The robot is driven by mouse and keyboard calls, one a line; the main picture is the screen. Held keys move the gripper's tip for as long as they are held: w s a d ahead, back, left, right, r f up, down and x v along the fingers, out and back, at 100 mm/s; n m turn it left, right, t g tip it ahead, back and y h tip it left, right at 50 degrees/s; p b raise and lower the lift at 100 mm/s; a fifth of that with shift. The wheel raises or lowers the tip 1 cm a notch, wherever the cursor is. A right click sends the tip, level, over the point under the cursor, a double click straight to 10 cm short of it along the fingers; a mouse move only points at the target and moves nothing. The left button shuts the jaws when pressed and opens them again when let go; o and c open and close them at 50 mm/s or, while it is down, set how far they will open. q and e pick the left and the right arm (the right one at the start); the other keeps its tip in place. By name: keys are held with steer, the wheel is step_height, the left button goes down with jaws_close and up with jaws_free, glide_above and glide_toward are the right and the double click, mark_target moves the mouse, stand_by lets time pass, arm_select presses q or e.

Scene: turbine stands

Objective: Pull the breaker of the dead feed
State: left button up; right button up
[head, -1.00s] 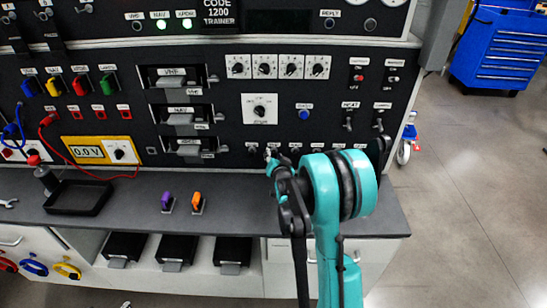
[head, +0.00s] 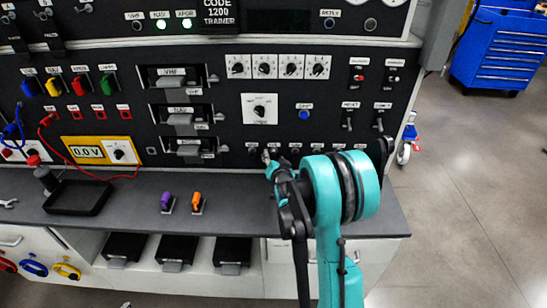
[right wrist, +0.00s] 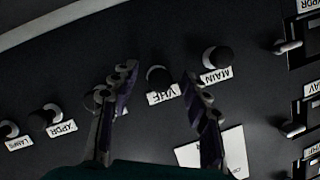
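A row of small dark round breakers runs along the bottom of the black panel. In the right wrist view, which looks upside down, the VHF breaker (right wrist: 160,79) shows between my right gripper's (right wrist: 160,82) two fingers. The fingers are apart and open; I cannot tell whether they touch it. The MAIN breaker (right wrist: 216,58) is just outside the right finger, and the XPDR breaker (right wrist: 42,119) and LAMPS breaker (right wrist: 8,130) are farther left. One breaker is partly hidden behind the left finger.
Radio units fill slots left of the breakers, and a selector knob (head: 259,110) is above them. The bench top (head: 240,200) carries a black tray (head: 78,198), a purple-handled piece (head: 167,203) and an orange-handled piece (head: 197,203). A blue tool cabinet (head: 500,50) stands at right.

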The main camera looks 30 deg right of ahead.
steer(key=shift+o, duration=0.8)
steer(key=v, duration=0.7)
steer(key=shift+p, duration=0.3)
steer(key=s+a+r+n+g+y, duration=0.1)
steer(key=s+a+n, duration=0.4)
steer(key=s+a, duration=0.5)
steer(key=s+a+r+n+g+y, duration=0.1)
steer(key=s+a+n+g+y, duration=0.3)
steer(key=s+a, duration=0.6)
steer(key=s+n+g, duration=0.1)
steer(key=s, duration=0.3)
steer(key=shift+s+a+r+n+g, duration=0.25)
steer(key=shift+r+n+g, duration=0.05)
steer(key=shift+r, duration=0.05)
